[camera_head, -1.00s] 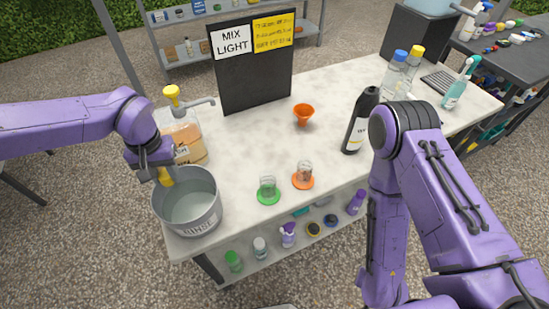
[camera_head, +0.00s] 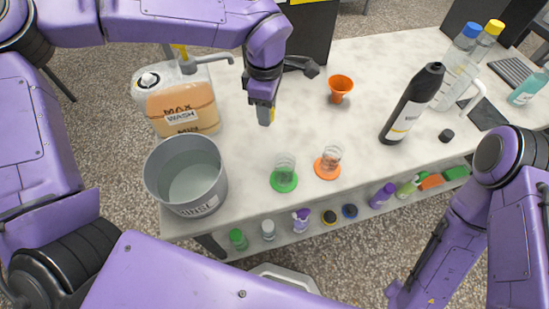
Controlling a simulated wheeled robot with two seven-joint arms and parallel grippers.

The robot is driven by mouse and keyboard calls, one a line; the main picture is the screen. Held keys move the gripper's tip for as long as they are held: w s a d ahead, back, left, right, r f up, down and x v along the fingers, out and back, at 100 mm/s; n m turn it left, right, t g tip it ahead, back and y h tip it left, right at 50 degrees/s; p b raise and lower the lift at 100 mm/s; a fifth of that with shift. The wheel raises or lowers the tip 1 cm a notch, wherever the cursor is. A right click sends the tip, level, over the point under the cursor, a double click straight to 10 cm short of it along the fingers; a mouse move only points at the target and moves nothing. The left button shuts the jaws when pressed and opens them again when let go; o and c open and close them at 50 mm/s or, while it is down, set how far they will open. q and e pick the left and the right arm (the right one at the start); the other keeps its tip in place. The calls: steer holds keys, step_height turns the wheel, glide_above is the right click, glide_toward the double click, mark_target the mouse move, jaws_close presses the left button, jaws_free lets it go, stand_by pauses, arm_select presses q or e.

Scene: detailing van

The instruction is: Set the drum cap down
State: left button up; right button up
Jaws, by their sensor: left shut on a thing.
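My left gripper (camera_head: 265,117) points down over the counter, right of the wash drum (camera_head: 182,103) and behind the green coaster. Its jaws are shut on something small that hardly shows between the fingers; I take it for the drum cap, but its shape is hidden. I cannot tell if it touches the counter. The drum holds orange liquid, has a tap on top, and shows a dark round neck at its top left. My right arm comes in at the right; its gripper is out of view.
A grey rinse bucket (camera_head: 186,176) stands at the counter's front left. Glasses stand on green (camera_head: 284,183) and orange (camera_head: 327,170) coasters. An orange funnel (camera_head: 340,88), a black bottle (camera_head: 412,103) and a small black piece (camera_head: 447,136) are further right. Bare counter lies around the gripper.

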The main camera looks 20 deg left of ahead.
mark_target(274, 152)
arm_select(q)
steer(key=n, duration=0.2)
steer(key=d+f+n+b, duration=0.1)
steer(key=n, duration=0.1)
steer(key=f+n+b, duration=0.1)
steer(key=n, duration=0.1)
steer(key=shift+s+d, duration=0.25)
steer(key=f+n, duration=0.1)
steer(key=f, duration=0.2)
steer(key=f+n+b, duration=0.1)
steer(key=f+n, duration=0.1)
steer(key=f, duration=0.1)
steer(key=f+n, duration=0.1)
steer(key=f, duration=0.2)
steer(key=shift+s+d+f+n, duration=0.25)
steer(key=shift+s+f+n, duration=0.05)
steer(key=shift+s+f, duration=0.05)
arm_select(e)
step_height(274, 152, down, 5)
steer(key=shift+r, duration=0.1)
arm_select(q)
steer(key=o, duration=1.1)
steer(key=shift+f, duration=0.15)
steer(key=shift+c, duration=0.2)
step_height(274, 152, up, 12)
steer(key=shift+r, duration=0.2)
arm_select(e)
steer(key=shift+r, duration=0.4)
